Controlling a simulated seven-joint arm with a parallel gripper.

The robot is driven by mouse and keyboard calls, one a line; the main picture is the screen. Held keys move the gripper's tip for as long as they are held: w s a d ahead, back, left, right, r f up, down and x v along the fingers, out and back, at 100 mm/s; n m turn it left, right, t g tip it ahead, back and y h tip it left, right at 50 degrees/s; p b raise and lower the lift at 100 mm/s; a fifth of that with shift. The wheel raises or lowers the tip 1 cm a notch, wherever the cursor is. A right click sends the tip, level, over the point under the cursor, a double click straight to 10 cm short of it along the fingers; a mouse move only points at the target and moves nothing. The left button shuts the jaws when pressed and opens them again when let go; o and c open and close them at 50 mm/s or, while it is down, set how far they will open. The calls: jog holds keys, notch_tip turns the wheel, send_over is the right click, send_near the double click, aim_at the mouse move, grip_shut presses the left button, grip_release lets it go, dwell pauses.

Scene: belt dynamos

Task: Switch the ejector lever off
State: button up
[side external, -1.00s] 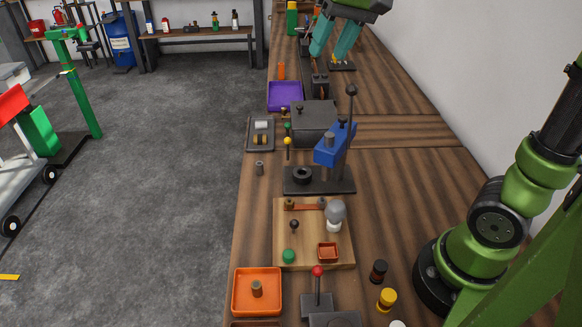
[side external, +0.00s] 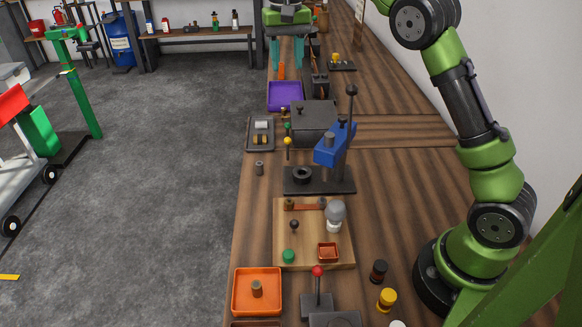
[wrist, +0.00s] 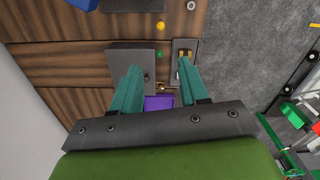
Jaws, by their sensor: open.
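My gripper (side external: 287,64) is open and empty, fingers pointing down, above the far part of the bench beyond the purple tray. In the wrist view my gripper (wrist: 160,66) has its two teal fingers spread apart. No lever is labelled, so I cannot tell which is the ejector lever. A small lever with a green knob (side external: 287,126) and one with a yellow knob (side external: 287,141) stand beside the dark grey box (side external: 313,118). The green knob (wrist: 160,54) and yellow knob (wrist: 159,27) also show in the wrist view. A red-knobbed lever (side external: 317,272) stands at the near end.
The purple tray (side external: 285,96) lies nearer than my gripper. A blue press (side external: 335,147) with a tall black-knobbed handle (side external: 351,92) rises mid-bench. A wooden board (side external: 313,255) with fittings and an orange tray (side external: 257,292) are nearer. The bench's right side is mostly clear.

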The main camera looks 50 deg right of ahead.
aim_at(288, 142)
notch_tip(288, 142, down, 26)
jog(key=shift+f, duration=0.1)
dwell(0.6)
jog(key=shift+c, duration=0.3)
grip_shut()
